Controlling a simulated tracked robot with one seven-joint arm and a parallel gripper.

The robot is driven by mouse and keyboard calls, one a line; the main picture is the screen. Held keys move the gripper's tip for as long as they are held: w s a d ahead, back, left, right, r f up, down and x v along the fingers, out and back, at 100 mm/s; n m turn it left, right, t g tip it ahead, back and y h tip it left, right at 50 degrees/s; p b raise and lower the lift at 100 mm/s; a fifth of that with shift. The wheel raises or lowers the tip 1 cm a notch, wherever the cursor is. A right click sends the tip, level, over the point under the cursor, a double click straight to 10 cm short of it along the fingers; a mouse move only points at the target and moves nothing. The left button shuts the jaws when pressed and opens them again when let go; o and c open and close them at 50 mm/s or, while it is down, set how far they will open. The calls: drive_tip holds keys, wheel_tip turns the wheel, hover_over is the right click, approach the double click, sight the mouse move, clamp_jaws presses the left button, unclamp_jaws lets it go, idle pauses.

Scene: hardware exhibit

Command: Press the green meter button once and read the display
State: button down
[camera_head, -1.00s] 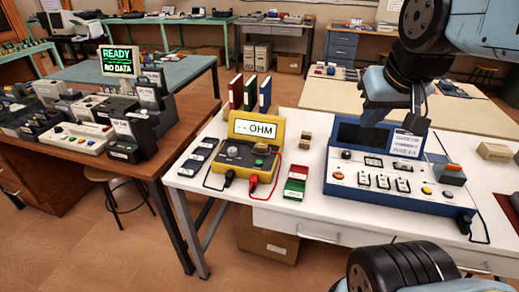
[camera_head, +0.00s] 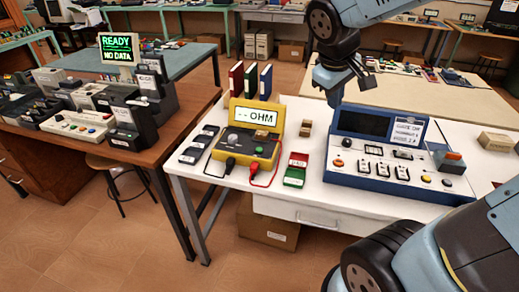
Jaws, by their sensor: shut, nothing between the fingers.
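The yellow meter (camera_head: 270,163) stands on the white table, its raised display reading "-- OHM" (camera_head: 254,116). A small green button (camera_head: 258,149) shows toward the right of the face, with small details blurred. A black and a red lead plug into its front. My gripper (camera_head: 362,78) is shut and empty, above and behind the blue bench instrument, up and right of the meter and well apart from it.
The blue instrument (camera_head: 385,190) stands right of the meter. Between them are a red-and-green box (camera_head: 295,170) and small brown blocks (camera_head: 305,128). Three binders (camera_head: 251,80) stand behind the meter. Dark small modules (camera_head: 198,145) lie left. A brown table (camera_head: 150,160) holds other devices.

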drive_tip(key=w+a+f+n+h, duration=0.2)
drive_tip(key=w+a+f+n, duration=0.45)
drive_tip(key=w, duration=0.25)
drive_tip(key=n+t+h, duration=0.2)
drive_tip(key=n+t, duration=0.1)
drive_tip(key=n, duration=0.3)
hover_over(258, 151)
wheel_tip(258, 151, down, 7)
drive_tip(key=shift+w+m, duration=0.1)
drive_tip(key=shift+m, duration=0.15)
drive_tip(key=shift+f, duration=4.4)
drive_tip(key=shift+f, duration=0.8)
drive_tip(key=shift+r, duration=0.9)
